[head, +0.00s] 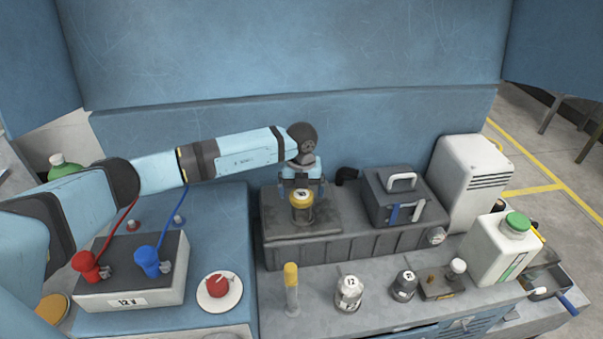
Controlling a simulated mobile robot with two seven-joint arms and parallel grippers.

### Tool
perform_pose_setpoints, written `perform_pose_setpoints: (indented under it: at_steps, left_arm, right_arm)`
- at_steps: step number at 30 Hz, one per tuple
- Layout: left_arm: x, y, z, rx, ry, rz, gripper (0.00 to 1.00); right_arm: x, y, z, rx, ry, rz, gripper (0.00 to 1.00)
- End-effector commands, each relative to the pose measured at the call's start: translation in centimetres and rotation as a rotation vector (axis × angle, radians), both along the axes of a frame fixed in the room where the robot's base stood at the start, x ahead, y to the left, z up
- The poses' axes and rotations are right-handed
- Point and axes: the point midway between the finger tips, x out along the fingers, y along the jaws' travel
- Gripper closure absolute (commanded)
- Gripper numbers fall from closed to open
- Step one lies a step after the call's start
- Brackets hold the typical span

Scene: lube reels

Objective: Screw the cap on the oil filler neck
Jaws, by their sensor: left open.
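A yellow cap (302,197) with a small dark mark on top sits on a short dark metallic neck (302,215), which stands on the flat dark plate of the grey housing. The cap looks upright; I cannot tell how far its thread is engaged. My left gripper (302,190) points down just behind and over the cap, jaws open, with a finger to each side of it. I cannot tell whether the fingers touch the cap. My right gripper is not in view.
A dark box with a light handle (390,200) stands right of the neck. In front are a yellow-topped cylinder (291,285), marked canisters (349,293) and a white jug with a green cap (500,250). A battery box (130,285) with red and blue clamps lies left.

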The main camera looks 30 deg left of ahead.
Motion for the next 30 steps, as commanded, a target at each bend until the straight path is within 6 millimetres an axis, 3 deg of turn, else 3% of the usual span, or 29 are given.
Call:
perform_pose_setpoints:
  at_steps: [6,15,22,26,30]
  left_arm:
    - [0.0,-0.1,-1.8,-0.001,0.0,-0.001,0.04]
    - [0.0,-0.1,-2.0,-0.001,0.0,-0.001,0.04]
    - [0.0,0.0,-1.9,-0.001,0.0,-0.001,0.54]
    - [0.0,0.0,-2.0,-0.001,0.0,-0.009,0.57]
    - [0.1,0.0,-2.2,0.001,-0.003,-0.145,0.57]
  right_arm:
    - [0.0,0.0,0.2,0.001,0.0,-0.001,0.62]
    - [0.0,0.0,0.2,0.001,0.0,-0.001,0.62]
    - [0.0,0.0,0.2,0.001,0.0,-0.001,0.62]
    - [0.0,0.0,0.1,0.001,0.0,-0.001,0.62]
    - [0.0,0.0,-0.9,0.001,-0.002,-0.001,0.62]
